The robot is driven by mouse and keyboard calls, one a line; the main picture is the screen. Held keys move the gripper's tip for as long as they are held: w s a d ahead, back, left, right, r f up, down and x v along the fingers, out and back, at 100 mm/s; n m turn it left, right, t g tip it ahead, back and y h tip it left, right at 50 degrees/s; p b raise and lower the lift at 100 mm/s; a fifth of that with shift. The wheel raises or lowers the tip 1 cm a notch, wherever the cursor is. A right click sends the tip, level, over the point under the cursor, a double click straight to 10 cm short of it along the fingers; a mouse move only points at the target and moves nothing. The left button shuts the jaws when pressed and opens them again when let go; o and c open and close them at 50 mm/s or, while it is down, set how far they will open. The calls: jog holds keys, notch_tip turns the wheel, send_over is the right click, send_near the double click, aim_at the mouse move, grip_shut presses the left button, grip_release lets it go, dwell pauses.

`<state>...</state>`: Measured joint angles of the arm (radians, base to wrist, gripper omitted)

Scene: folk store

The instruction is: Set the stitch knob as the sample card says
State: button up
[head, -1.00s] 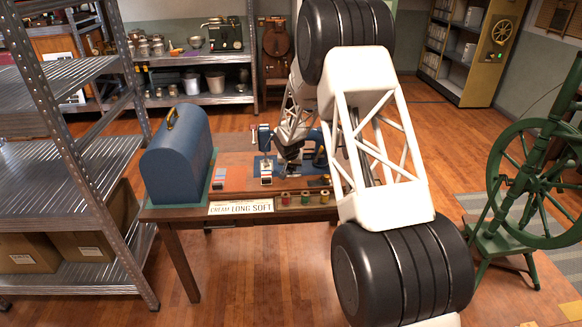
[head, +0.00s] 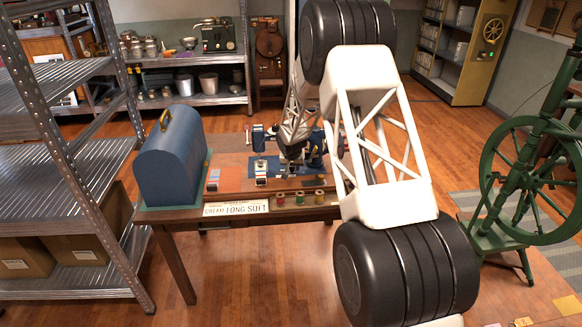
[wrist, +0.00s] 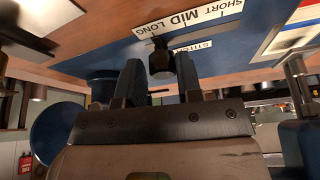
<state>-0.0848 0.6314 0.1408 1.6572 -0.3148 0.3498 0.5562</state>
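The sample card (head: 237,208) at the table's front edge reads what looks like CREAM LONG SOFT. The blue sewing machine (head: 314,160) stands on the table, partly hidden by my arm. In the wrist view, a white label strip (wrist: 188,18) shows SHORT, MID and LONG upside down. The dark stitch knob (wrist: 161,62) sticks out by this strip, near MID and LONG; its exact setting cannot be told. My gripper (wrist: 160,72) has its fingers apart, one on each side of the knob, with small gaps visible. It also shows in the head view (head: 292,150), at the machine.
A blue domed case (head: 172,160) stands at the table's left end. Several thread spools (head: 299,197) line the front edge. Metal shelves (head: 70,150) stand at left, and a green spinning wheel (head: 530,175) at right.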

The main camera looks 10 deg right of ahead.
aim_at(293, 177)
jog(key=o, duration=0.4)
jog(key=shift+d, duration=0.1)
jog(key=shift+r, duration=0.2)
jog(key=shift+v, duration=3.75)
